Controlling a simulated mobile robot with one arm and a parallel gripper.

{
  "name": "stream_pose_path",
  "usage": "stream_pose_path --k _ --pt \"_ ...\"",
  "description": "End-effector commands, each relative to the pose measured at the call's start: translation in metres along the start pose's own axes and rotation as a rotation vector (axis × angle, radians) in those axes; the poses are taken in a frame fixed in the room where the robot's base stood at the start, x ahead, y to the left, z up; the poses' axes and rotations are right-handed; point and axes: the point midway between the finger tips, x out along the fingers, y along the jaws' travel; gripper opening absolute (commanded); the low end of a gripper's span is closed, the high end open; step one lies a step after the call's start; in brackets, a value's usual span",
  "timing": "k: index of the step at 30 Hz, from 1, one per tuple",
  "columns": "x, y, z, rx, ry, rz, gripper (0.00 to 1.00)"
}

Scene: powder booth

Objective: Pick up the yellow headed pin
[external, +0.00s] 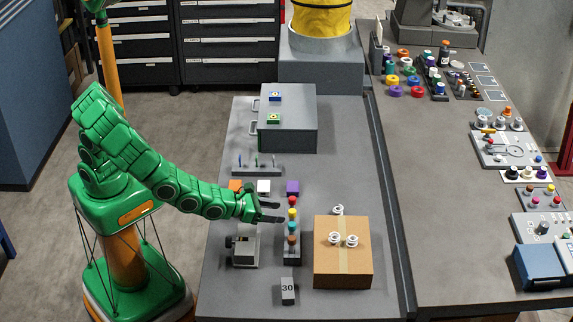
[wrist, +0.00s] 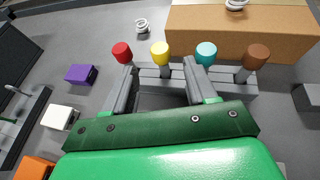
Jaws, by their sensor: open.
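The yellow headed pin (external: 292,213) stands upright in a grey rack (external: 291,258) on the bench, between a red headed pin (external: 292,201) and a teal headed pin (external: 292,226). A brown headed pin (external: 291,240) stands at the near end. My gripper (external: 279,212) is open and empty, level, just left of the pin row. In the wrist view the yellow headed pin (wrist: 160,52) shows between the two fingertips (wrist: 160,66), slightly beyond them. The red head (wrist: 122,52) is just outside the left finger and the teal head (wrist: 206,53) just outside the right one.
A cardboard box (external: 342,265) with white coils (external: 343,239) on top stands right of the rack. Purple (external: 292,187), white (external: 264,186) and orange (external: 235,185) blocks lie behind my gripper. A grey device (external: 245,249) and a block marked 30 (external: 288,290) stand nearer the front.

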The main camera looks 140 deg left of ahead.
Motion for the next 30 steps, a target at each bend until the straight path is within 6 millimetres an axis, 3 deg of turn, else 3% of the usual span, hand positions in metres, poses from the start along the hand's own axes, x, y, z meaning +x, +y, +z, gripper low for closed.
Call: stream_pose_path --k 11,21,30 --pt "0.023 0.001 0.0 -0.004 0.002 0.003 0.57" --pt "0.062 -0.002 -0.001 -0.004 0.001 0.003 0.57" --pt "0.066 -0.002 0.001 -0.003 -0.001 0.002 0.54"
